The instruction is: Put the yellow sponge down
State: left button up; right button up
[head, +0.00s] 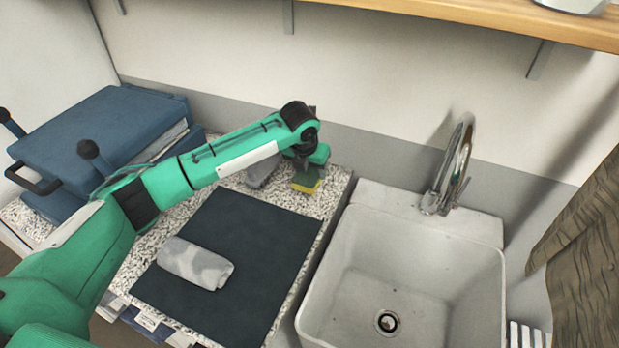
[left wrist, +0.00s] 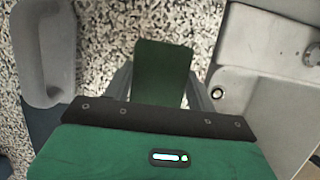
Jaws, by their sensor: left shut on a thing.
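The yellow sponge (head: 306,184) has a dark green top layer and a yellow side in the head view. It is at the back right of the speckled counter (head: 340,183), near the sink. My left gripper (head: 303,172) is shut on it from above. In the left wrist view the sponge's dark green face (left wrist: 162,72) shows between the two fingers of my left gripper (left wrist: 160,88). I cannot tell whether the sponge touches the counter. My right gripper is not in view.
A grey object (head: 261,174) sits left of the sponge, also in the left wrist view (left wrist: 46,50). A dark mat (head: 245,240) with a rolled grey cloth (head: 195,263) lies in front. The sink (head: 345,275) and tap (head: 455,165) are right. Blue cases (head: 95,135) stand left.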

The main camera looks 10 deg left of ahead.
aim_at(309, 180)
pick_arm(q)
jog(key=shift+f+p, duration=0.3)
jog(key=shift+f, duration=1.85)
jog(key=shift+f, duration=0.1)
jog(key=o, duration=1.2)
jog(key=b+v, duration=0.1)
jog(key=v, duration=1.1)
jog(key=shift+b, duration=0.3)
